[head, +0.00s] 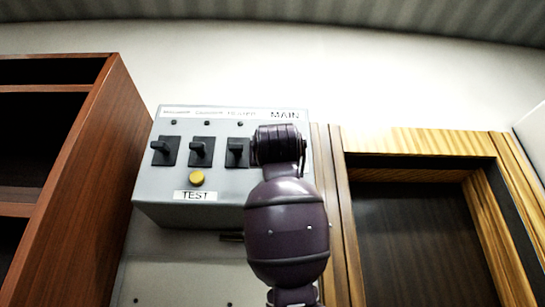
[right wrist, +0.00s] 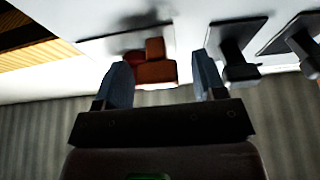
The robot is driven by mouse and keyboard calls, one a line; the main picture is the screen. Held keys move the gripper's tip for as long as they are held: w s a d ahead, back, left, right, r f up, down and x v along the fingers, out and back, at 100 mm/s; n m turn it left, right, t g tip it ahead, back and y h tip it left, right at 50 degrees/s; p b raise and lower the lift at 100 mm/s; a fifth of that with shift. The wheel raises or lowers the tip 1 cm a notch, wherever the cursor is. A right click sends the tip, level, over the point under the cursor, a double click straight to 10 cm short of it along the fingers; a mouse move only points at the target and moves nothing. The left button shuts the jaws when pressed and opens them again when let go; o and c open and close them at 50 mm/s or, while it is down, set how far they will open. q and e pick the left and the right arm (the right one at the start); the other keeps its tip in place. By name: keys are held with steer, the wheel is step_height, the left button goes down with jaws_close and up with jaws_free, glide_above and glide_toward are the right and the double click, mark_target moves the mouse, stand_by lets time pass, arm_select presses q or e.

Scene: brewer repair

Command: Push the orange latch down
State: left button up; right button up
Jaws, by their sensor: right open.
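The orange latch (right wrist: 156,72) shows in the right wrist view on the light panel face, with a darker red part beside it. My right gripper (right wrist: 161,63) is open, with one blue-grey finger on each side of the latch. Whether a finger touches the latch I cannot tell. In the head view my dark purple arm stands in front of the right part of the grey breaker box (head: 222,209), below the MAIN label (head: 285,115), and hides the latch and the gripper's fingers. My left gripper is not in view.
Several black switches (head: 201,151) sit in a row left of my arm; one switch (right wrist: 236,62) is close beside a finger in the wrist view. A yellow button (head: 197,178) is above the TEST label (head: 195,196). A brown cabinet (head: 95,180) stands left, a wooden frame (head: 420,142) right.

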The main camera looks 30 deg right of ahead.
steer(key=shift+w+d+r, duration=0.1)
steer(key=shift+w+d, duration=0.1)
steer(key=shift+c, duration=0.3)
jaws_close()
step_height(320, 180, down, 5)
steer(key=b, duration=0.3)
steer(key=shift+r, duration=0.1)
steer(key=shift+o, duration=0.3)
jaws_free()
steer(key=shift+a, duration=0.1)
